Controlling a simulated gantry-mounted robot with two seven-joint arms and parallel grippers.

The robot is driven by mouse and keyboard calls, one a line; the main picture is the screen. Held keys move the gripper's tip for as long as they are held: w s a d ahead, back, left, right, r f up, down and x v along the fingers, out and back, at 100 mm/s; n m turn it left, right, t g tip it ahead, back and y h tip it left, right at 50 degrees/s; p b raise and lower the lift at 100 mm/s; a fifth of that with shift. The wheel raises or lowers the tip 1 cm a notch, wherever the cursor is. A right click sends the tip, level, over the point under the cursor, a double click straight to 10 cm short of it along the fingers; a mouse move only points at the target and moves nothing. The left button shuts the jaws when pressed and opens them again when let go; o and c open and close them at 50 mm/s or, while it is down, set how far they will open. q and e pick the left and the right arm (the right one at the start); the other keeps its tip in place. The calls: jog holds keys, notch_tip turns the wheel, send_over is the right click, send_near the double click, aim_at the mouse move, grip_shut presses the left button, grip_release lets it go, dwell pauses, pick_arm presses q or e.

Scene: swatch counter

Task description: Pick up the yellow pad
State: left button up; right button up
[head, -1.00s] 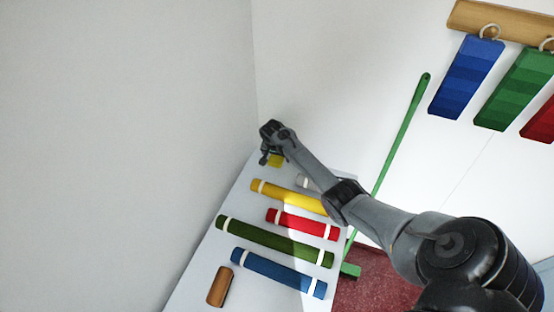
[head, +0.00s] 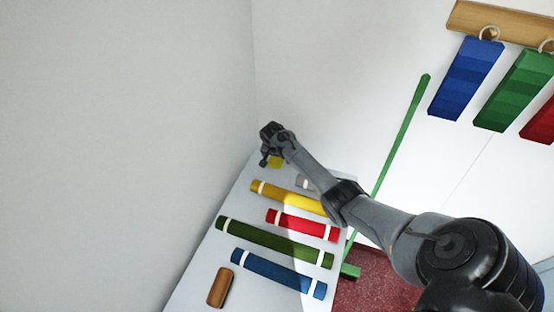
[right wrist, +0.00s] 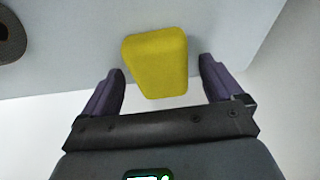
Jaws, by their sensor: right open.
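The yellow pad (right wrist: 158,64) is a small block with rounded corners, lying on the pale counter. In the right wrist view it sits between the two fingers of my right gripper (right wrist: 160,86), with a gap on each side. The gripper is open and holds nothing. In the head view the pad (head: 275,162) is partly hidden by my right gripper (head: 268,158) at the counter's far end. My left gripper is in neither view.
Yellow (head: 288,196), red (head: 302,225), green (head: 274,242) and blue (head: 278,273) banded rolls lie on the counter (head: 197,268). A brown block (head: 220,287) lies near them. A green broom (head: 400,135) leans on the wall. Coloured swatches hang from a wooden rail (head: 498,22).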

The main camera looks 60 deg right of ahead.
aim_at(277, 158)
jog(key=c, duration=1.2)
jog(key=shift+r, duration=0.1)
notch_tip(277, 158, up, 10)
jog(key=shift+r+p, duration=0.2)
jog(key=shift+p, duration=0.4)
jog(key=o, duration=0.4)
jog(key=shift+c, duration=1.1)
